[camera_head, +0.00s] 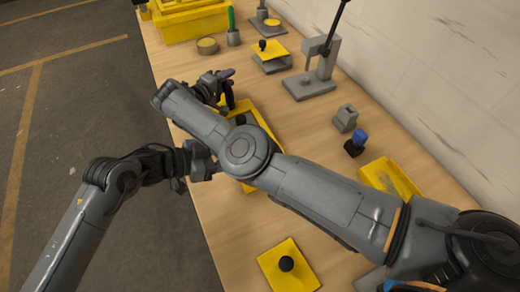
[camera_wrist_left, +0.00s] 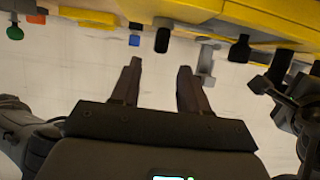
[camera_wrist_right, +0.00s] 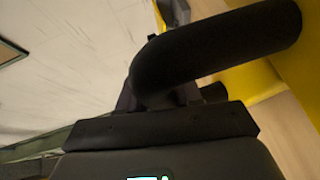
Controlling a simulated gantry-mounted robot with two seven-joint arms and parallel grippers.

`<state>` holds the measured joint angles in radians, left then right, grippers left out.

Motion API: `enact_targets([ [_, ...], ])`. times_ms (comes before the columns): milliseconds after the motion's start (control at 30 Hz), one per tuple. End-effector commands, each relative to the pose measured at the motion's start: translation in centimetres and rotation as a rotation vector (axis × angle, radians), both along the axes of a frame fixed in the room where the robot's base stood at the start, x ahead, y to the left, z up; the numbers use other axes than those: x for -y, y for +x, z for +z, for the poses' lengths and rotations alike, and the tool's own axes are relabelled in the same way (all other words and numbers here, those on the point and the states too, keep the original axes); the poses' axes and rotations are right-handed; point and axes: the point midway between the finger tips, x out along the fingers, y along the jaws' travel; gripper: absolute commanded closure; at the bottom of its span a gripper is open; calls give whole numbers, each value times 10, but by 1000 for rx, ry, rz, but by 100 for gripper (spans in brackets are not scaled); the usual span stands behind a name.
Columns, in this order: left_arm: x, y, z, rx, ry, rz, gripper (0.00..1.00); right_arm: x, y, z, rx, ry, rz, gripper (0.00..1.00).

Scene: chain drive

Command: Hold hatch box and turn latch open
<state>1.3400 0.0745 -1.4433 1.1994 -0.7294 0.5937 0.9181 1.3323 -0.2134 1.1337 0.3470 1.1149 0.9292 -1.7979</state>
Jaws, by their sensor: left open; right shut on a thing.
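A yellow box, likely the hatch box (camera_head: 262,119), stands on the table under my right arm, which hides much of it. It also shows along the top of the left wrist view (camera_wrist_left: 270,28). My right gripper (camera_head: 228,92) is shut on a thick black curved handle (camera_wrist_right: 215,48) beside the yellow surface. The handle hides the fingertips in the right wrist view. My left gripper (camera_head: 210,165) is open and empty at the near left side of the box. Its fingers (camera_wrist_left: 158,78) show apart, with black knob-like parts (camera_wrist_left: 240,48) beyond them. I cannot tell which part is the latch.
A yellow plate with a black knob (camera_head: 272,265) lies at the front. A grey lever press (camera_head: 310,85), a grey block (camera_head: 345,118), a blue-topped knob (camera_head: 356,142) and a yellow bin (camera_head: 392,180) stand to the right. A yellow crate (camera_head: 190,25) is at the back.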

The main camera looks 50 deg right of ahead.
Motion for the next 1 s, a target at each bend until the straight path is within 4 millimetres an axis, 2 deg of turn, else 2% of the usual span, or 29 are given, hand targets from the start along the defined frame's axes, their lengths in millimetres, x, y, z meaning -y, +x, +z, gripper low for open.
enact_targets([
  [300, 48, -19, -21, 0, 0, -2, 55, 0, 0, 0, 0, 0, 1, 100],
  [500, 69, -27, -31, 0, -1, 0, 55, 0, 0, 0, 0, 0, 1, 100],
  [700, 79, -30, -35, 1, 0, 0, 55, 0, 0, 0, 0, 0, 0, 100],
  [1000, 81, -31, -36, 1, -1, 0, 55, 0, 0, 0, 0, 0, 0, 100],
])
